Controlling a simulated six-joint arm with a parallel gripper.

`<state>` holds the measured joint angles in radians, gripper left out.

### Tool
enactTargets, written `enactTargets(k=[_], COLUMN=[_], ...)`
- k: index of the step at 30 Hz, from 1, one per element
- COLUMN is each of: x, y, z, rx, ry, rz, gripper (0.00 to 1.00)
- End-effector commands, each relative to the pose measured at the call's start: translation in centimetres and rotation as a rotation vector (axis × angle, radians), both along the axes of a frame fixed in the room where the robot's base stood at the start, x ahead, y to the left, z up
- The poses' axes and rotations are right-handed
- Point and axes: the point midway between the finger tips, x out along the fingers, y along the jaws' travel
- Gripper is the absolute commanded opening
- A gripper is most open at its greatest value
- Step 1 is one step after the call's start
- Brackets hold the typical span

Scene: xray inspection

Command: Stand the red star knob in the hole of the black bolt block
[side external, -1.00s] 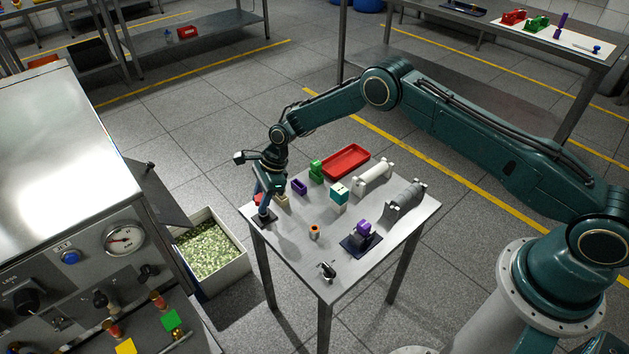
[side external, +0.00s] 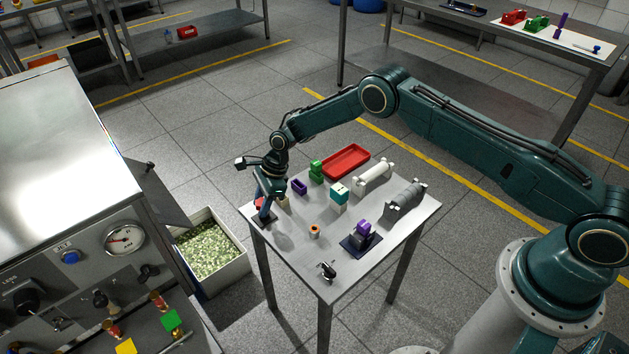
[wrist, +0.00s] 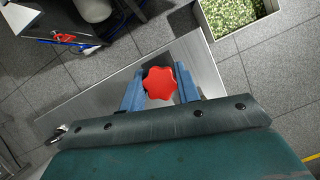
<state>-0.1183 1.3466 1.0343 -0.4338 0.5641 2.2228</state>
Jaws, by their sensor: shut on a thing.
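The red star knob (wrist: 160,83) shows from above between the two blue fingers in the wrist view. My gripper (wrist: 160,90) is shut on it. In the side view my gripper (side external: 264,212) is low over the left corner of the table, and a bit of red (side external: 259,203) shows beside its fingers. A dark flat piece (side external: 268,222) lies under the fingers; I cannot tell whether it is part of the black bolt block. A small black piece with metal parts (side external: 327,270) stands at the front corner. The hole and the knob's lower end are hidden.
The table (side external: 290,250) also holds an orange ring piece (side external: 314,231), a purple block (side external: 299,187), a green block (side external: 316,171), a teal and white block (side external: 339,194), grey and white cylinders and a red tray (side external: 345,161). A bin (side external: 209,249) stands left of the table.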

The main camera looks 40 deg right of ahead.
Motion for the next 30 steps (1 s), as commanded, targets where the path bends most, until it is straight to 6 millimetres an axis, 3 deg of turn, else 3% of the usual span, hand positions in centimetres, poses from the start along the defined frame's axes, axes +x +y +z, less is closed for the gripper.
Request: enactTargets(k=[20,21,24,30], x=[0.0,0.0,0.0,0.0], y=[0.0,0.0,0.0,0.0], z=[-1.2,-1.2,-1.1,-1.1], rx=[0.000,0.000,0.000,0.000], ry=[-0.001,-0.001,-0.001,0.000], rz=[0.000,0.000,0.000,0.000], gripper=[0.06,0.38,0.57,0.57])
